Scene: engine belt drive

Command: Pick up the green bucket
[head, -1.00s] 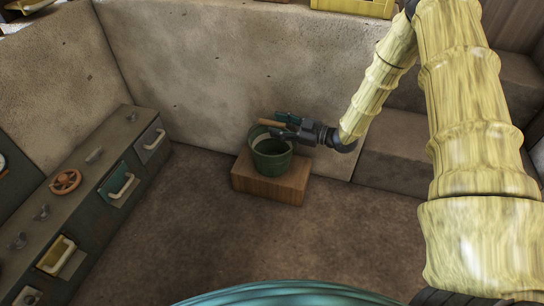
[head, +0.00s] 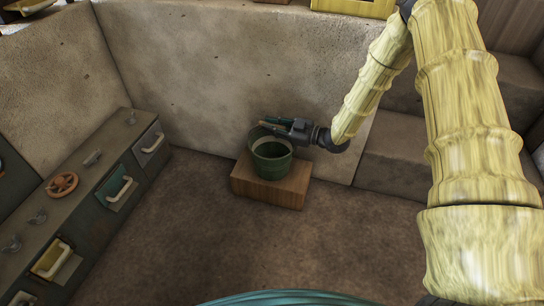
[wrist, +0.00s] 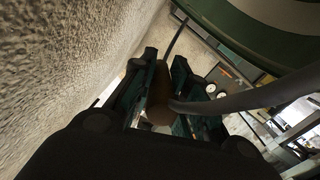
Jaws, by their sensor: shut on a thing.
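The green bucket (head: 271,165) stands upright on a wooden block (head: 285,190) near the wall in the head view. My gripper (head: 272,124) reaches in from the right above the bucket's rim. It is shut on the brown grip of the bucket's handle, which shows between the teal-edged fingers in the wrist view (wrist: 160,108). Part of the green bucket side (wrist: 240,32) fills the upper right of the wrist view. The grip is mostly hidden by the fingers in the head view.
A pale stone wall (head: 230,70) rises close behind the bucket. A grey cabinet (head: 85,215) with drawers, handles and an orange wheel (head: 62,185) stands at the left. Stone steps (head: 395,165) lie to the right. The floor in front is clear.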

